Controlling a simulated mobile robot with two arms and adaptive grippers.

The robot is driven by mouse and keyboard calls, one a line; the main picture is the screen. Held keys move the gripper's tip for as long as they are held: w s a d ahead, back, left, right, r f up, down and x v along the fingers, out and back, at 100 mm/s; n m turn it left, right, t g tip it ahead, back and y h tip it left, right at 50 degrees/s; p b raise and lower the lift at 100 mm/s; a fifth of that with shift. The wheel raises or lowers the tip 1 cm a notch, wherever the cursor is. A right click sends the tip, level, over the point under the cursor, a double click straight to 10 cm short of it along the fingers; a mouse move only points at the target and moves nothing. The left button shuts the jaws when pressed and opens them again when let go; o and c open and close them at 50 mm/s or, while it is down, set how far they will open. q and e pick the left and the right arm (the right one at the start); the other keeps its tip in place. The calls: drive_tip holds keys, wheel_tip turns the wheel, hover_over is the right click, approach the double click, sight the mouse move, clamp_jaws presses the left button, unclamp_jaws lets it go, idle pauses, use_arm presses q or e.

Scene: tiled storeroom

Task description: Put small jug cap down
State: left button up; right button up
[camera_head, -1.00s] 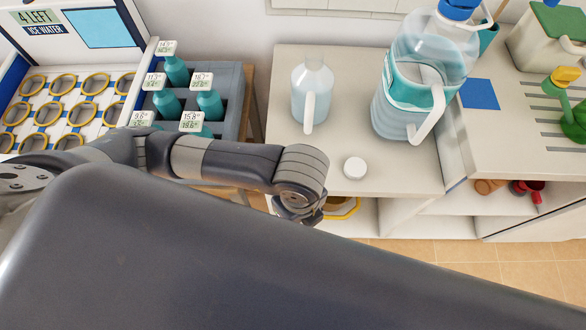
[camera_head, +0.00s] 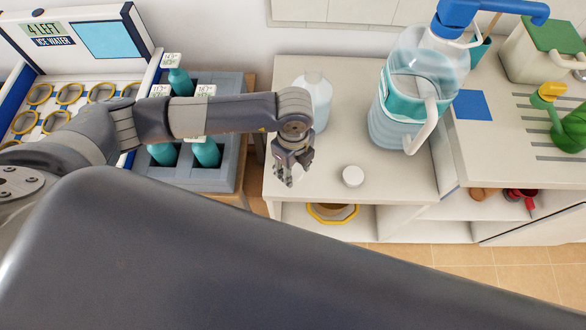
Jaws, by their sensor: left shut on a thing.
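My left gripper (camera_head: 291,168) reaches in from the left over the front left of the white counter (camera_head: 400,185). It points down and is shut on a small pale thing, mostly hidden by the fingers, which I take for the small jug cap (camera_head: 297,174). The small jug (camera_head: 318,92) stands upright just behind the gripper, its handle hidden by my wrist. A round white cap (camera_head: 353,176) lies on the counter just right of the gripper, apart from it. I cannot see whether the held thing touches the counter. My right gripper is out of view.
A grey crate (camera_head: 228,180) of teal bottles stands on the left. A yellow-rimmed item (camera_head: 333,213) is on the shelf below. The counter's front right is clear.

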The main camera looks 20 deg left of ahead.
sight(293, 173)
use_arm(q)
drive_tip(key=shift+w+a+f, duration=0.1)
drive_tip(key=shift+w+f, duration=0.05)
drive_tip(key=shift+w, duration=0.05)
wheel_tip(293, 173, down, 3)
drive_tip(key=shift+r+p, duration=0.1)
drive_tip(key=shift+p, duration=0.45)
drive_tip(key=shift+f, duration=0.25)
drive_tip(key=shift+s+f+b, duration=0.1)
drive_tip(key=shift+f+b, duration=0.3)
drive_tip(key=shift+f, duration=0.1)
drive_tip(key=o, duration=1.2)
drive_tip(key=shift+r, duration=0.1)
